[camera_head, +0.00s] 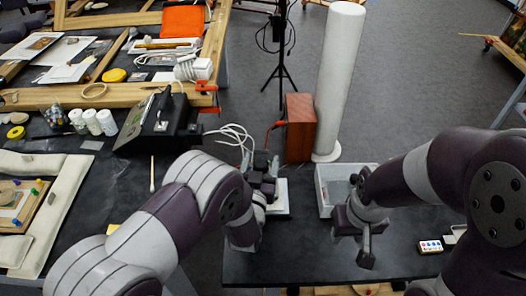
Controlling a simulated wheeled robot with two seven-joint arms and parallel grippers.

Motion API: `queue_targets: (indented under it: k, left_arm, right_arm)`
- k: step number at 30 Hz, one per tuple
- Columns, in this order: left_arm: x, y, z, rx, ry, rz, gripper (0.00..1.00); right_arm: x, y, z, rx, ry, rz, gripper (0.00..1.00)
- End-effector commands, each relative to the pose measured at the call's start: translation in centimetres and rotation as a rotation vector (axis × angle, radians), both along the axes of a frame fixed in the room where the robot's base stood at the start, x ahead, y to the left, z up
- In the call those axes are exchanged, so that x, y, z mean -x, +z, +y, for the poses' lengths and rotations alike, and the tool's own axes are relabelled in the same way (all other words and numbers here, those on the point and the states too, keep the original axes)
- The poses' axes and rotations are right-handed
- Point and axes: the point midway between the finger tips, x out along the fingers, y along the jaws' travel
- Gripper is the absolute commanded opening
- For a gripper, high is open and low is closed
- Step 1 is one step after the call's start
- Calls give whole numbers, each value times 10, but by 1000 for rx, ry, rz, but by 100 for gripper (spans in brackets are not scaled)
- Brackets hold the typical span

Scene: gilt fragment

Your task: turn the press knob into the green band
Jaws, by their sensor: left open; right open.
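I cannot make out the press knob or a green band for certain. A black slanted unit (183,124) with a small pale round part on it stands at the back left of the dark table. A small white block or box (283,205) lies at the middle of the table. My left gripper (262,182) is over or beside this white box, and its dark parts hide much of what is there; it is open. My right gripper (356,238) is open over the dark table, in front of a grey bin, and holds nothing that I can see.
The grey bin (326,202) stands at the table's back edge. A reddish wooden box (300,128) and a tall white column (340,75) stand behind. A small panel with coloured spots (430,246) lies at right. White jars (92,122) and a framed board are at left.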

Motion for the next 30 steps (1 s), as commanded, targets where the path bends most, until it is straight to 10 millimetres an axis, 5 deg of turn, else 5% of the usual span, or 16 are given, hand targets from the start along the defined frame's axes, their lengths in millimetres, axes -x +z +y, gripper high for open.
queue_targets:
  k: [8, 13, 14, 30]
  left_arm:
    - [1, 0, 0, 0, -1, 0, 68]
    - [1, 0, 0, 0, -1, 0, 19]
    - [1, 0, 0, 0, 0, 0, 16]
    - [0, -2, 2, 1, -156, -1, 16]
  right_arm:
    - [0, 0, 0, 0, 0, 0, 43]
    - [0, 0, 0, 0, 0, 0, 43]
    - [0, 0, 0, 0, 0, 0, 43]
    - [0, -9, 0, 0, 0, 0, 43]
